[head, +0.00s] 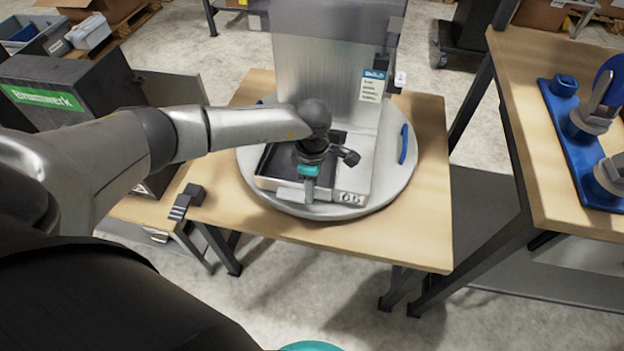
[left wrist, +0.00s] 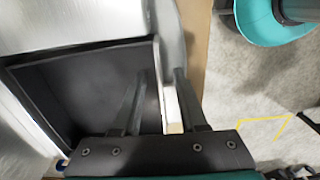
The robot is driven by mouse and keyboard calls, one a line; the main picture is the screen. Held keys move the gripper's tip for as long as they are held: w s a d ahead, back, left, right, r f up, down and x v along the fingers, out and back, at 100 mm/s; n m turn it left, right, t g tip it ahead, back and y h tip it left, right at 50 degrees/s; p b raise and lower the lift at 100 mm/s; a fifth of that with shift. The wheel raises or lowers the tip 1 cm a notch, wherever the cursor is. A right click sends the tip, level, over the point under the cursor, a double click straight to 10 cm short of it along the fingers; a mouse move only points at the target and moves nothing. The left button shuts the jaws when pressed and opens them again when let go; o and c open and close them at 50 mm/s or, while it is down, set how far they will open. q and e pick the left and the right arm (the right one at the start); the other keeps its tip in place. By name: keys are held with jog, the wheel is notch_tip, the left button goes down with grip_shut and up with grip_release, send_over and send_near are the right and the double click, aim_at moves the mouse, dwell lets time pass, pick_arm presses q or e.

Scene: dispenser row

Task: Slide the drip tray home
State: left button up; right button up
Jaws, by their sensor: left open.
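The drip tray is a shallow tray with a dark inside and a pale metal rim (head: 265,182), at the front of the steel dispenser (head: 325,75). The dispenser stands on a round grey turntable (head: 400,184). My left gripper (head: 309,190) points down over the tray's front edge. In the left wrist view its open fingers (left wrist: 162,76) straddle the tray's front wall, one over the dark inside (left wrist: 85,90) and one outside. A pale block, perhaps a handle, shows between them. Contact cannot be told. My arm hides part of the tray. My right gripper is out of view.
The turntable has blue grips (head: 404,144) and rests on a wooden table (head: 425,215). A dark cabinet with a green label (head: 45,97) stands at left. At right, another table (head: 545,170) holds a blue rack (head: 575,150).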

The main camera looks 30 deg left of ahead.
pick_arm(q)
jog(key=shift+f, duration=0.1)
jog(key=shift+c, duration=0.4)
grip_shut()
dwell(0.9)
jog(key=shift+o, duration=0.4)
grip_release()
